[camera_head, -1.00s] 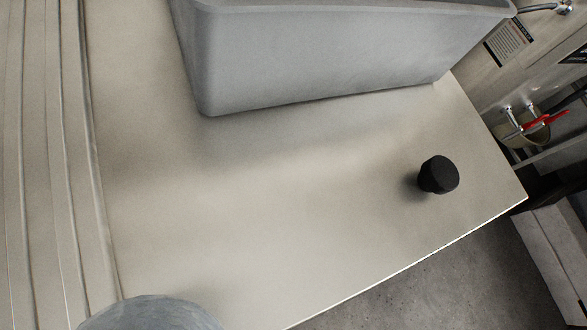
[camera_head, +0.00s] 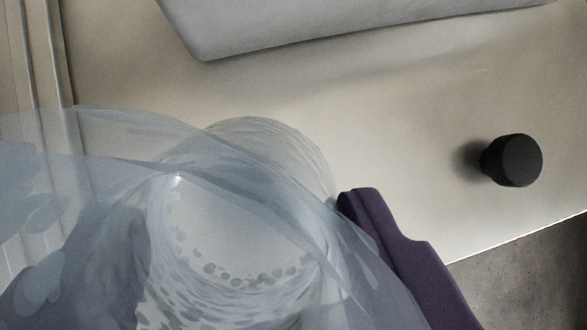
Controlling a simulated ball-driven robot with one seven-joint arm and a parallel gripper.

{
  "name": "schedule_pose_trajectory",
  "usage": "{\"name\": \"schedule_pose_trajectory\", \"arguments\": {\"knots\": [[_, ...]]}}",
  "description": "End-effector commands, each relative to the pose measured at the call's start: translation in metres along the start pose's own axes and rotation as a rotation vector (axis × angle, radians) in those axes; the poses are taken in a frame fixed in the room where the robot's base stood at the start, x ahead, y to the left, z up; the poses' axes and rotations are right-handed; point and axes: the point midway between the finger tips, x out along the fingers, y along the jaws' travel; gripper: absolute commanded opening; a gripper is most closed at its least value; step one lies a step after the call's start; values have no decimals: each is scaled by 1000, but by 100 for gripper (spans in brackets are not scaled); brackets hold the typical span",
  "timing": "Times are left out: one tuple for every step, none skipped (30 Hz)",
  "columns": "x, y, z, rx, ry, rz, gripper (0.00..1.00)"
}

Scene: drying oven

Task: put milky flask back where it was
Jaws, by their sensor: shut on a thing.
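The milky flask (camera_head: 235,230) is a translucent bluish-white vessel filling the lower left of the view, very close to the camera. My gripper (camera_head: 300,250) is shut on it. One dark purple finger shows at the flask's right side; the other is seen only dimly, if at all, through the flask at lower left. The flask hangs over or stands on the pale worktop (camera_head: 400,130); I cannot tell whether its base touches.
A black round knob-like object (camera_head: 512,160) stands on the worktop at right, near the edge. A grey bin (camera_head: 300,22) stands at the top. Ridged strips (camera_head: 35,60) run along the left. The floor (camera_head: 530,265) lies beyond the edge at lower right.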

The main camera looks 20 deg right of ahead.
Motion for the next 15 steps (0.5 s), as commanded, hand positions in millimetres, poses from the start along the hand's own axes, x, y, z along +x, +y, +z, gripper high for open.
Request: {"name": "schedule_pose_trajectory", "arguments": {"knots": [[4,3,-2,1,2,1,0],[8,2,2,1,0,0,0],[13,2,5,1,-1,-1,0],[17,1,8,1,-1,-2,0],[21,1,10,1,-1,-2,0],[26,2,14,1,-1,-1,0],[29,2,16,1,0,-1,0],[31,2,17,1,0,0,0],[33,2,18,1,0,0,0],[33,2,18,1,0,0,0],[32,2,18,1,0,0,0],[32,2,18,1,0,0,0],[31,2,18,1,0,0,0],[31,2,17,1,0,0,0],[31,2,18,1,0,0,69]]}}
